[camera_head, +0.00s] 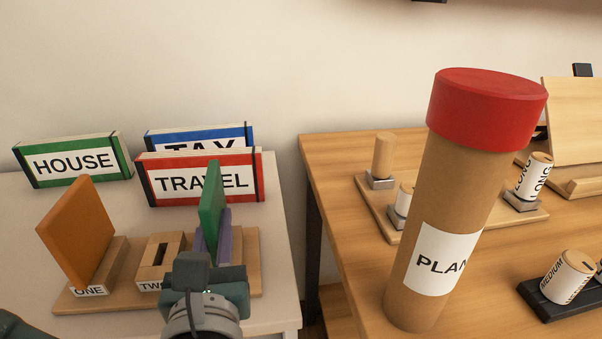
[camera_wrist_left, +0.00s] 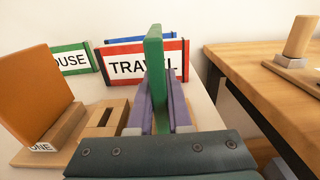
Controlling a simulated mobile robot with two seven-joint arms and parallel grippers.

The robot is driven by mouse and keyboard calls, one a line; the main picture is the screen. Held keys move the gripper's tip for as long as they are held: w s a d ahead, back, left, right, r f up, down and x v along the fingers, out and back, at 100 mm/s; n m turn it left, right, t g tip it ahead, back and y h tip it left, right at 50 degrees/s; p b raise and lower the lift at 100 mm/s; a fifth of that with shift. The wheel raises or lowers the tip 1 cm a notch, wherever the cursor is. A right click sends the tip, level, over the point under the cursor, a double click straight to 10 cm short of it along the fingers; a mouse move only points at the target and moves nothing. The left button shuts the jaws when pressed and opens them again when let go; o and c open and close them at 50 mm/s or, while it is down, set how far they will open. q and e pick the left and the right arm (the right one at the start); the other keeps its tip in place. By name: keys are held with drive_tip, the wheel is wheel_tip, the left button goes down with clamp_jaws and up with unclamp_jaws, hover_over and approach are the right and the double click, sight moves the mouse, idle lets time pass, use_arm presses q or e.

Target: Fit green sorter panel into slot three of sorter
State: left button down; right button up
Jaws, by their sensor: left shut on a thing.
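My left gripper (camera_head: 213,232) is shut on the green sorter panel (camera_head: 211,200), its purple fingers on both sides of the panel. The panel stands upright, edge toward me, in the left wrist view (camera_wrist_left: 154,65) too. It is over the right part of the wooden sorter (camera_head: 105,301). Slot three and the panel's lower edge are hidden by my gripper, so I cannot tell whether the panel is seated. An orange panel (camera_head: 78,232) leans in slot one. Slot two (camera_head: 160,255) is empty. My right gripper is not in view.
Behind the sorter stand a green HOUSE binder (camera_head: 75,160), a blue TAX binder (camera_head: 200,137) and a red TRAVEL binder (camera_head: 200,180). Right, across a gap, a wooden table (camera_head: 350,150) holds a red-capped tube (camera_head: 440,200) and several labelled cylinders.

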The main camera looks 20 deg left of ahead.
use_arm(q)
drive_tip(key=shift+f, duration=0.3)
drive_tip(key=c, duration=0.8)
unclamp_jaws()
drive_tip(key=shift+o, duration=0.2)
drive_tip(key=p+v, duration=0.1)
drive_tip(key=v, duration=0.9)
